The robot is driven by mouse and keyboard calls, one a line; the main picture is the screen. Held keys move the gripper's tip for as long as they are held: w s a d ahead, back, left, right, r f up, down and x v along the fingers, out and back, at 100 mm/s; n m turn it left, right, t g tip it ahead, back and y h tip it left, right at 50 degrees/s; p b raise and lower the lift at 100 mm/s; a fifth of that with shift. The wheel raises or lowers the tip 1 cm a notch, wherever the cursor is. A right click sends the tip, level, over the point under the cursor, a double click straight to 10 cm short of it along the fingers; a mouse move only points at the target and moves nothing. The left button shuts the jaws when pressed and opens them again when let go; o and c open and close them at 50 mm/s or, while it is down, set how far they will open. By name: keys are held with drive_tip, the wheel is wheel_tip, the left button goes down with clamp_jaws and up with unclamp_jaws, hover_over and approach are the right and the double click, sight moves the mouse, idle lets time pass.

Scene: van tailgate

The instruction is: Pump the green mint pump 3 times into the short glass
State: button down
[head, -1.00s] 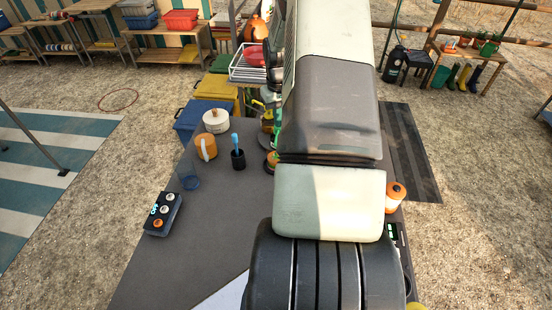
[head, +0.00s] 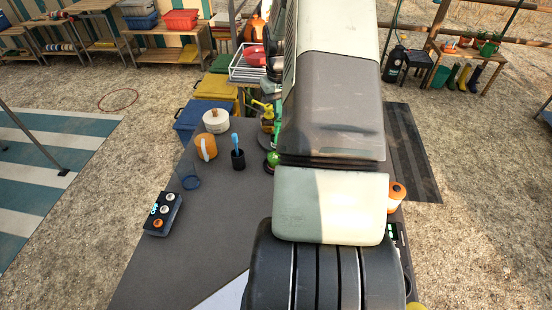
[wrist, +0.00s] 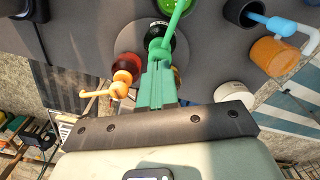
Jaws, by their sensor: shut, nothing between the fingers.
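My arm hides the gripper in the head view.
An orange pump (wrist: 122,78) on a red bottle stands beside the fingers on the round grey turntable (wrist: 126,42). A yellow pump (head: 266,108) stands behind. The front-left table is clear.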

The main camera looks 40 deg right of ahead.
drive_tip(key=shift+f, duration=0.15)
idle(0.3)
drive_tip(key=shift+f, duration=1.3)
drive_tip(key=shift+r, duration=1.45)
drive_tip(key=shift+f, duration=0.15)
drive_tip(key=shift+f, duration=1.35)
drive_tip(key=shift+r, duration=1.5)
